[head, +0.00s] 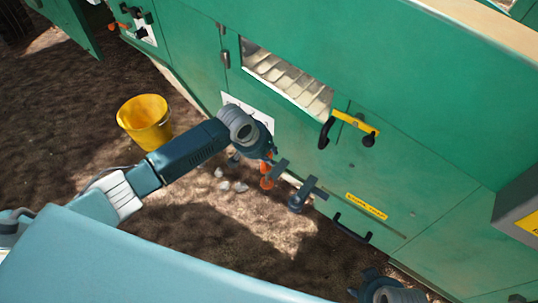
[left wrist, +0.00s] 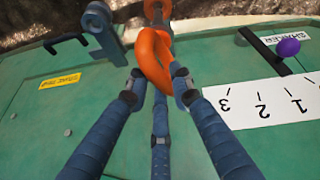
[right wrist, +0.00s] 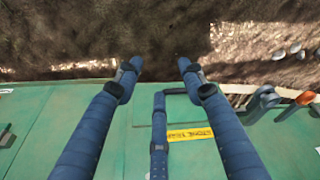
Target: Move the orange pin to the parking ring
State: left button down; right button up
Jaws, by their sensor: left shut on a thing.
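The orange pin (head: 267,182) is at the lower edge of the green machine. In the left wrist view its orange loop (left wrist: 153,58) lies between the fingertips of my left gripper (left wrist: 158,84), which is shut on it. The pin's far end meets a grey part, and I cannot tell if it is seated there. A grey bracket with a round end (head: 298,201) stands just right of the pin; I cannot tell whether it is the parking ring. My right gripper (right wrist: 158,68) is open and empty by the machine's lower edge.
A yellow bucket (head: 146,122) stands on the ground at left. The machine (head: 400,185) has a black handle (head: 352,228), a yellow latch bar (head: 355,122) and a white scale plate (left wrist: 262,102) with a purple knob (left wrist: 288,47). Pale onion-like lumps (head: 240,187) lie below. Open ground is at left.

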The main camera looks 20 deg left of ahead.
aim_at(269, 167)
pick_arm(q)
jog(key=shift+f+b, duration=0.3)
jog(key=shift+b, duration=0.2)
jog(key=shift+f+b, duration=0.35)
jog(key=shift+b, duration=0.1)
jog(key=shift+f+b, duration=0.35)
jog(key=shift+b, duration=0.15)
jog(key=shift+f+b, duration=0.6)
jog(key=shift+b, duration=0.3)
jog(key=shift+f, duration=0.95)
jog(key=shift+f+b, duration=0.4)
jog(key=shift+f, duration=0.6)
pick_arm(e)
jog(key=w+r+t, duration=0.2)
jog(key=w+r, duration=0.1)
jog(key=r, duration=0.6)
jog(key=shift+a+r, duration=0.2)
jog(key=shift+a, duration=0.2)
jog(key=shift+t, duration=0.3)
pick_arm(q)
jog(key=c, duration=1.4)
grip_release()
jog(key=shift+c, duration=0.2)
